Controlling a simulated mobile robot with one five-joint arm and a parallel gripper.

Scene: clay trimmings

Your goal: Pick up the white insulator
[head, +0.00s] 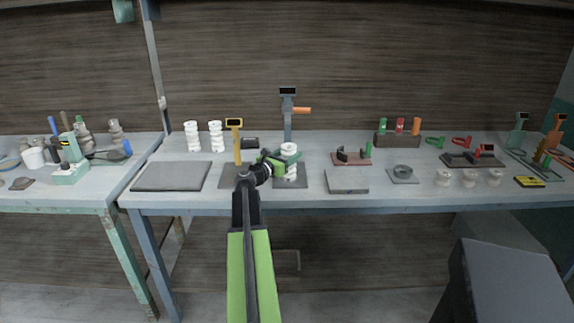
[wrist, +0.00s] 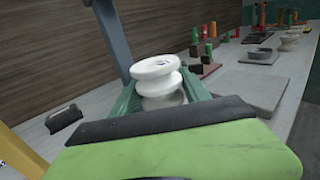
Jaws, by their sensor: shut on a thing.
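The white insulator (head: 290,148) is a ribbed spool shape near the middle of the long bench. My gripper (head: 282,160) is shut on it, with green jaws on both sides. In the wrist view the insulator (wrist: 157,80) stands slightly tilted between the jaws (wrist: 160,98), its top rim showing above them. In the head view its lower part shows below the jaws, over a small grey plate (head: 290,183). I cannot tell whether it touches the plate.
A yellow stand (head: 237,150) is close left of my gripper and a grey post with an orange handle (head: 288,115) stands behind. Two white insulators (head: 204,137) stand at the back left. Flat grey slabs (head: 172,176) (head: 347,181) lie on both sides.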

